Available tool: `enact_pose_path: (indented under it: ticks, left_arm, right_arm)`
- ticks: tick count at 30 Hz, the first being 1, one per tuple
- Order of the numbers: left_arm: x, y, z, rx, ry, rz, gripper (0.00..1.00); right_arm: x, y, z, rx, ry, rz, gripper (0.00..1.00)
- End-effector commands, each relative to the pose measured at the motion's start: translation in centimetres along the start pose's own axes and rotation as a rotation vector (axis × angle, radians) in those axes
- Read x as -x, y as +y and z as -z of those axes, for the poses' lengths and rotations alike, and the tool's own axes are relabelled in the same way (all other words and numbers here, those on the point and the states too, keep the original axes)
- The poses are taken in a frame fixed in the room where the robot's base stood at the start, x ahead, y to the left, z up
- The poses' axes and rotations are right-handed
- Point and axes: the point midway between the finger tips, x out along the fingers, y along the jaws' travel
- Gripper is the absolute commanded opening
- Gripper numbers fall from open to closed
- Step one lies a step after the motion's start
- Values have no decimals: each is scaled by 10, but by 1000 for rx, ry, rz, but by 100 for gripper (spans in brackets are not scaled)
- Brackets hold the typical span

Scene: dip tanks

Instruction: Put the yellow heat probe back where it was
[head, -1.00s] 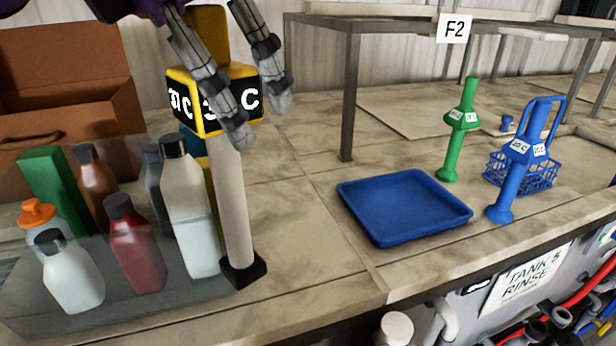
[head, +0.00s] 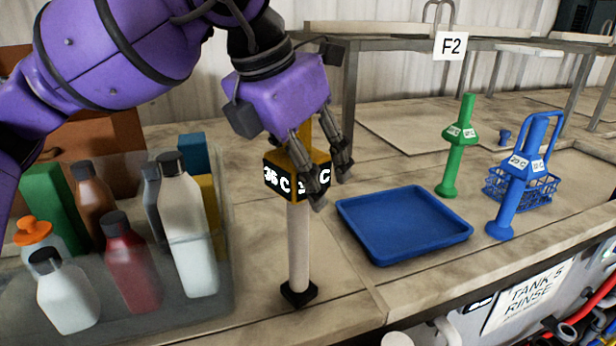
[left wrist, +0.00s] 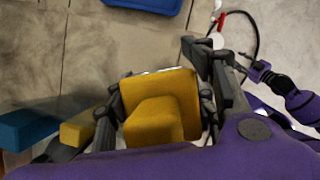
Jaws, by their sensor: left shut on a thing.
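The yellow heat probe (head: 298,245) has a yellow top, a black display band with white figures ending in C, a pale shaft and a black foot. My left gripper (head: 326,190) is shut on its yellow top and holds it upright. The probe's foot is at or just above the counter, left of the blue tray; I cannot tell if it touches. In the left wrist view the yellow top (left wrist: 160,110) sits between the fingers of my left gripper (left wrist: 158,92). What seems to be my right gripper (left wrist: 258,72) shows small at the right there, its jaws unclear.
A clear bin (head: 215,305) with several bottles stands left of the probe. The blue tray (head: 405,225) lies empty to the right. A green probe (head: 456,155), a blue probe (head: 510,185) and a blue basket (head: 540,188) stand farther right. A metal rack (head: 351,105) is behind.

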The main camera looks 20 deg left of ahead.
Motion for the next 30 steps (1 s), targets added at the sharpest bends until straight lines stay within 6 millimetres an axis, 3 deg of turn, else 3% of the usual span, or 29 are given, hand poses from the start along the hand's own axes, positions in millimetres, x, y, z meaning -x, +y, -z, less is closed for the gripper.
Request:
enact_pose_path:
  ticks: [3,14,15,18,20,30]
  left_arm:
    - [-11,0,5,1,-4,-1,0]
    - [-15,0,7,0,-4,0,0]
    - [-16,0,7,0,-2,0,51]
    - [-16,0,7,0,-3,0,64]
    - [-16,0,7,0,-3,0,69]
    - [-13,0,6,0,-4,0,69]
  right_arm:
    - [0,0,-1,0,-2,-1,40]
    - [0,0,-2,-2,-5,-1,40]
    - [0,0,-2,-2,-5,-1,40]
    - [0,0,-2,-2,-4,-1,40]
    - [0,0,-2,-2,-4,-1,40]
    - [0,0,1,-2,1,-1,40]
